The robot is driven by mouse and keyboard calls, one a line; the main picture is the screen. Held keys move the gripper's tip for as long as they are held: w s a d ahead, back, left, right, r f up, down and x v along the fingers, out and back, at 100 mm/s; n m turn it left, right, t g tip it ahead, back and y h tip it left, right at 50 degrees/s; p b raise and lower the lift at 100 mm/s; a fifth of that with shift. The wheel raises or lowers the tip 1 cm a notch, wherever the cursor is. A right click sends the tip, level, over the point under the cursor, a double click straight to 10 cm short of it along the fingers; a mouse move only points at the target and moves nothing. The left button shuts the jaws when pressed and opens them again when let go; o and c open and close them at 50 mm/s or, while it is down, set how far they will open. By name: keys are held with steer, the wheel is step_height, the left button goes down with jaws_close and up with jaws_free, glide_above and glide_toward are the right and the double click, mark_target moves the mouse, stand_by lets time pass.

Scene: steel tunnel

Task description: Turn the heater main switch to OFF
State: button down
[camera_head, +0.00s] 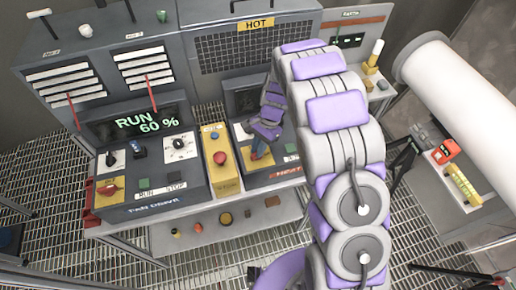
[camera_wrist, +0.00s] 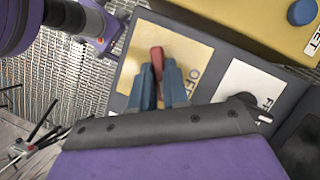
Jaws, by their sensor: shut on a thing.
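The heater's main switch shows in the wrist view as a red handle (camera_wrist: 157,58) on a yellow plate (camera_wrist: 192,50). Lettering that looks like OFF is on the plate to the right of the handle. My gripper (camera_wrist: 158,76) has its two blue-grey fingers closed on either side of the red handle. Which setting the handle points to is unclear. In the head view my gripper (camera_head: 259,150) is low over the left part of the heater panel, and my arm hides much of the panel.
The fan drive panel (camera_head: 150,200) stands left, its display reading RUN 60 %. A yellow box (camera_head: 220,172) with a red button and a blue button sits between the panels. A caged unit marked HOT (camera_head: 245,50) is behind. A large white pipe (camera_head: 455,90) is at right.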

steer(key=n, duration=0.2)
steer(key=n+h+b, duration=0.1)
steer(key=n, duration=0.1)
steer(key=n+g+h, duration=0.1)
steer(key=n, duration=0.1)
steer(key=shift+w+a+n, duration=0.2)
steer(key=shift+w+n, duration=0.05)
steer(key=shift+n, duration=0.05)
steer(key=n+h+b, duration=0.1)
steer(key=n+h, duration=0.1)
steer(key=n, duration=0.3)
steer(key=shift+a, duration=0.1)
stand_by(0.3)
steer(key=c, duration=1.1)
jaws_free()
steer(key=shift+a, duration=0.1)
steer(key=shift+s, duration=0.1)
steer(key=shift+a+p+v, duration=0.15)
steer(key=shift+p+v, duration=0.45)
steer(key=shift+v, duration=3.75)
steer(key=shift+a+p+v, duration=0.15)
steer(key=shift+p+v, duration=0.4)
steer(key=shift+v, duration=3.8)
